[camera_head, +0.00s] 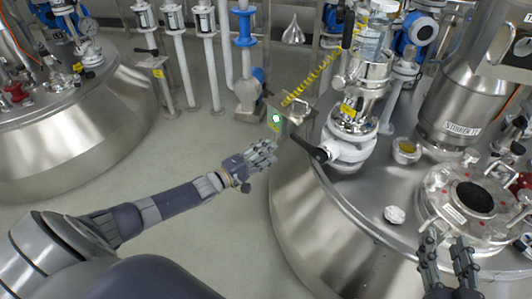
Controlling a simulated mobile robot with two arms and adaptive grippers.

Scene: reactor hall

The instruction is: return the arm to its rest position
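My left arm (165,203) reaches in from the lower left, over the floor between the two steel vessels. Its gripper (266,155) is just left of the near reactor lid's edge, with nothing visible between its fingers. The gap between these fingers is too small in view to judge. My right gripper (448,242) points up from the lower right. Its fingers are apart and empty, over the reactor lid just below the round port flange (436,206). Most of the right arm is out of view.
The near reactor lid (335,215) fills the right side. On it stand a white valve body (347,150) with a black handle (309,149), a small white cap (394,214) and a steel cylinder (455,100). Another vessel (80,130) stands left.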

